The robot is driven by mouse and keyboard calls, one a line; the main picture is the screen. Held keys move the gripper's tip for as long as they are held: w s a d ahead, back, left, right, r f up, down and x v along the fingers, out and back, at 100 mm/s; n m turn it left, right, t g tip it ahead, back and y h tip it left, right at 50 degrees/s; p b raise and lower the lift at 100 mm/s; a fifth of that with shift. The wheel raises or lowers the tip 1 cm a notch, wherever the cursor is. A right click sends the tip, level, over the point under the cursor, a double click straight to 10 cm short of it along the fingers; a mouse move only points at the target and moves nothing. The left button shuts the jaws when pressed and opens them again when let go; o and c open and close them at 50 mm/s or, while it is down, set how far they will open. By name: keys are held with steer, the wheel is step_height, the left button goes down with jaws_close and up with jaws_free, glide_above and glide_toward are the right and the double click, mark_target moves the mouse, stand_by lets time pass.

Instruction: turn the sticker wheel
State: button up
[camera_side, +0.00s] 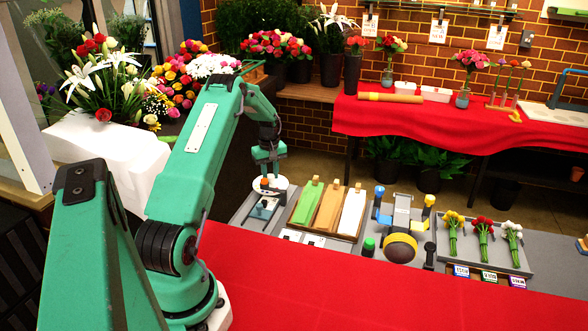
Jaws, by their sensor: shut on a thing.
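The sticker wheel (282,184) looks like a white round disc at the left end of the grey work surface, with a small dark and orange part on it. My gripper (268,170) points down right over the disc and is shut on the wheel's upright middle part. The exact contact is small and partly hidden by the fingers. A small blue-grey plate with a dark knob (263,210) lies just in front of the wheel.
The red cloth (400,295) in front is clear.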

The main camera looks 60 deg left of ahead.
mark_target(270, 175)
steer(key=o, duration=1)
steer(key=shift+r, duration=0.15)
steer(key=shift+r, duration=3.8)
